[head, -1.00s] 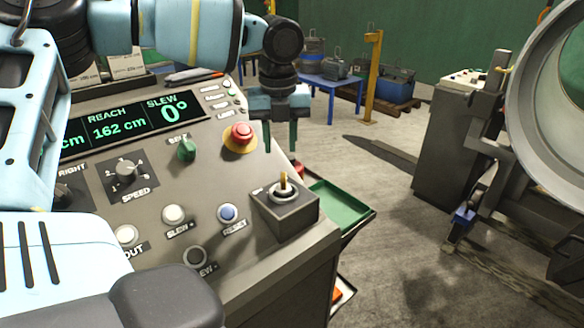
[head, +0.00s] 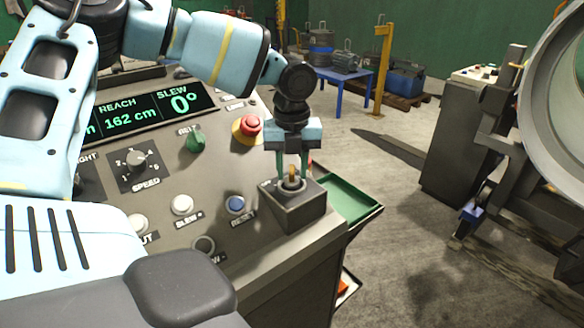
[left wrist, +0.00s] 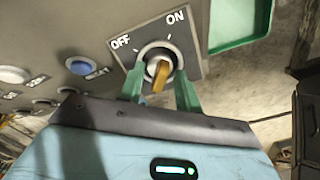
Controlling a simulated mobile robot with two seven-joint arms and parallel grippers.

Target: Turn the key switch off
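The key switch is a dark box (head: 305,214) with a round metal collar and a brass key (head: 292,173), at the console's right corner. In the left wrist view its plate reads OFF at left and ON at right. The key (left wrist: 159,76) stands in the collar, its upper end leaning slightly towards the ON side. My left gripper (head: 292,174) points down over the switch. Its green fingers stand apart on either side of the key, with gaps visible in the left wrist view (left wrist: 160,88). My right gripper is not in view.
A red emergency button (head: 250,124) and a green selector knob (head: 195,141) sit left of my gripper. A blue button (head: 236,204) and a white button (head: 182,205) are nearer. A green tray (head: 348,199) hangs beside the console. Open floor lies to the right.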

